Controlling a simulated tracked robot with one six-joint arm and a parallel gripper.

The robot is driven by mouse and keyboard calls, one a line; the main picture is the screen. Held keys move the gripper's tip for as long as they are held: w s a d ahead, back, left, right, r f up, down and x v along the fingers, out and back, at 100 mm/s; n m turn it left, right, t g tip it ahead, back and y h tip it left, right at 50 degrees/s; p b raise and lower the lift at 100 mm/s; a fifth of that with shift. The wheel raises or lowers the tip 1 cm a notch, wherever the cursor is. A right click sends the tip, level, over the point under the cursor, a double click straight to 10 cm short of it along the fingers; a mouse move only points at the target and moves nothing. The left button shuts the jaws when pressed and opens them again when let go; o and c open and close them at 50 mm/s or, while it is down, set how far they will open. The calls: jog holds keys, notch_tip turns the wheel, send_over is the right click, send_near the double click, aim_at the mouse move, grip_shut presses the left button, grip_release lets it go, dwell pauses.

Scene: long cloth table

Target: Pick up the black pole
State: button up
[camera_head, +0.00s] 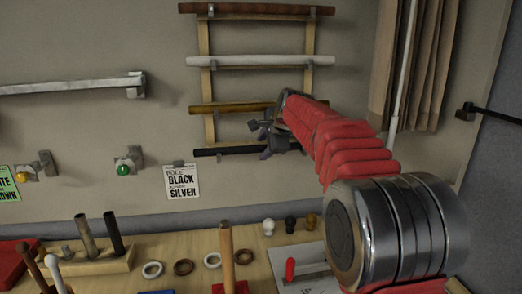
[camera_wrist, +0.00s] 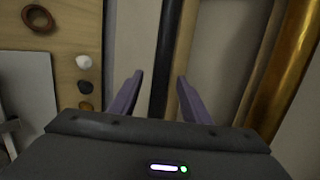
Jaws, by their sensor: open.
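The black pole (camera_head: 222,151) lies level on the lowest rung of the wooden wall rack. Its left end shows in the head view; its right part is hidden behind my gripper (camera_head: 270,138). The fingers are open and hold nothing. I cannot tell whether the pole is at the depth of the fingertips or beyond them.
A bronze pole (camera_head: 230,107) sits just above; it shows at right in the wrist view (camera_wrist: 288,60). White (camera_head: 255,61) and brown (camera_head: 250,9) poles are higher. A sign (camera_head: 182,182) hangs below left. The wooden table (camera_head: 190,243) below holds rings, knobs and rods.

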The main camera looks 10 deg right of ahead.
grip_shut()
dwell(0.4)
jog(key=shift+s+r, duration=0.2)
jog(key=shift+r, duration=3.2)
jog(key=s, duration=1.9)
jog(key=shift+s+r, duration=0.15)
jog(key=shift+s, duration=0.15)
jog(key=shift+s, duration=0.15)
